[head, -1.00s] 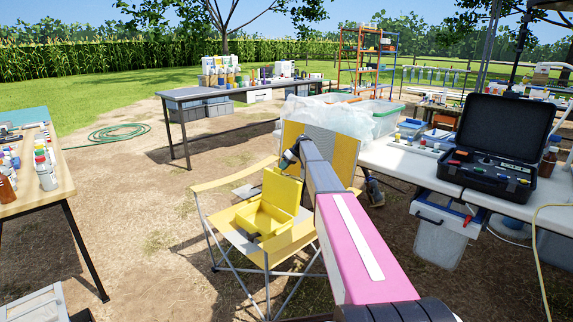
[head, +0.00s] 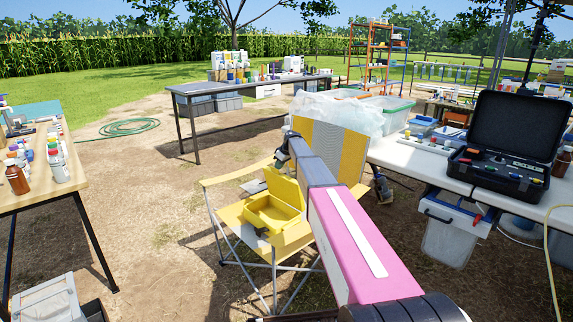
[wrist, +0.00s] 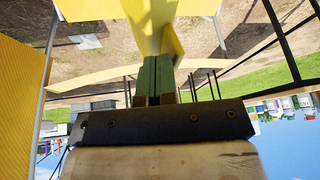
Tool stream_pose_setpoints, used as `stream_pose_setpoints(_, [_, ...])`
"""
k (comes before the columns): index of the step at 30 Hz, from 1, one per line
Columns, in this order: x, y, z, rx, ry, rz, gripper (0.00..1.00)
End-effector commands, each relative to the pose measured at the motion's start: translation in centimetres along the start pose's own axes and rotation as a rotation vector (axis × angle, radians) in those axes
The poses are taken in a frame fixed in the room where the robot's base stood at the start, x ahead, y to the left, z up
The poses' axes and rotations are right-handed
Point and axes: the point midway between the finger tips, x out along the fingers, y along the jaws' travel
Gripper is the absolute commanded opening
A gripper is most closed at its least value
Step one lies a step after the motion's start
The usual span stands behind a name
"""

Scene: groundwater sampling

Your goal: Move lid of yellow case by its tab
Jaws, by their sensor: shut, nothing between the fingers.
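The yellow case (head: 270,214) stands on the seat of the yellow folding chair (head: 245,238). Its lid (head: 287,190) is raised, standing up at the back of the case. My gripper (wrist: 157,62) is shut and empty, its two green fingers side by side. In the wrist view, a yellow surface that looks like part of the case or lid (wrist: 165,28) lies right at the fingertips; I cannot tell if they touch. In the head view, my arm's end is above the lid, and the fingertips are not clear. I cannot make out the tab.
The chair's backrest (head: 345,150) rises behind my arm. A white table (head: 415,165) with an open black case (head: 508,145) stands at right. A wooden table (head: 40,180) with bottles is at left. Bare ground is open between the left table and chair.

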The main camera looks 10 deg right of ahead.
Motion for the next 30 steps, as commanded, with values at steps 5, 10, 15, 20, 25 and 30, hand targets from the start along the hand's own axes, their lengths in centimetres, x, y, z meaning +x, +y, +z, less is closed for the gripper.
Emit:
stream_pose_setpoints(5, [1.2, -4.5, -0.2, -0.071, -0.038, 0.148, 0.00])
stream_pose_setpoints(10, [3.0, -7.8, -0.3, -0.136, -0.076, 0.290, 0.00])
stream_pose_setpoints(15, [5.2, -10.8, -0.1, -0.201, -0.112, 0.434, 0.00])
stream_pose_setpoints(20, [7.6, -13.1, 0.2, -0.259, -0.146, 0.562, 0.00])
stream_pose_setpoints(25, [9.9, -14.8, 0.7, -0.310, -0.175, 0.678, 0.00])
stream_pose_setpoints(30, [11.6, -15.9, 1.2, -0.347, -0.196, 0.762, 0.00])
